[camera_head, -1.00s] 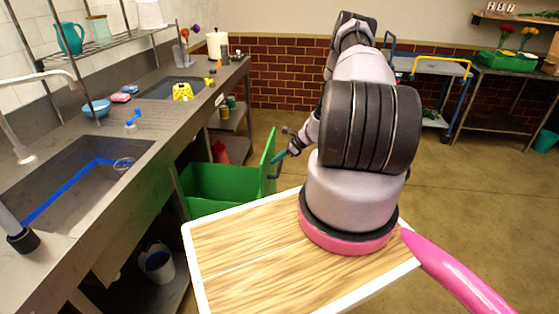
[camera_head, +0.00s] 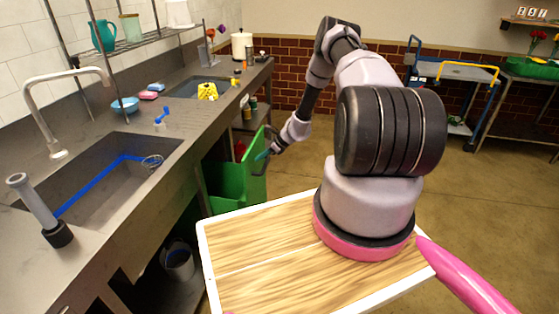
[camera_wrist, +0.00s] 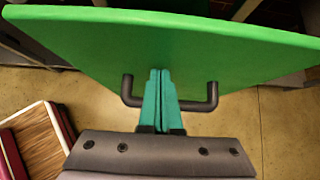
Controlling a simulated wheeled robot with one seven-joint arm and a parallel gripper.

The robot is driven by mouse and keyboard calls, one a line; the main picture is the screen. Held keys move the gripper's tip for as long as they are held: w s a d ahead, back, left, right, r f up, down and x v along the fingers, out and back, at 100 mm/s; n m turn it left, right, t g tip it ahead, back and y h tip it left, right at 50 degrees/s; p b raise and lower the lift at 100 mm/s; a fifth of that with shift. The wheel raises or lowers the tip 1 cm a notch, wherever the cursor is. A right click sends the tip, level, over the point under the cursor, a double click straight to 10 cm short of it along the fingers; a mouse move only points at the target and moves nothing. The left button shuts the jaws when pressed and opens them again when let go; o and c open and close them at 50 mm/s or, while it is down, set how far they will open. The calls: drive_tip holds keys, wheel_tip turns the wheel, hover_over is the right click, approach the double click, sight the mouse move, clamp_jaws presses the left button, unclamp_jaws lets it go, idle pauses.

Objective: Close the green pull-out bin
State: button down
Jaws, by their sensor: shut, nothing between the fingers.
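The green pull-out bin (camera_head: 225,188) stands under the counter and still sticks out part way on its front side. Its green front panel (camera_head: 257,160) faces my arm, and the panel fills the top of the wrist view (camera_wrist: 200,45). A dark bar handle (camera_wrist: 213,97) is fixed to the panel. My gripper (camera_head: 264,154) is at the panel. In the wrist view my gripper (camera_wrist: 161,72) has its teal fingers together, with nothing between them, and their tips are at or against the panel between the two ends of the handle.
The grey counter (camera_head: 165,135) with two sinks runs along the left above the bin. A bucket (camera_head: 178,262) stands on the low shelf under it. A blue-framed cart (camera_head: 455,75) stands at the back right. The floor right of the arm is clear.

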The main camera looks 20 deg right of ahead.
drive_tip(key=w+a, duration=0.9)
drive_tip(key=a, duration=0.4)
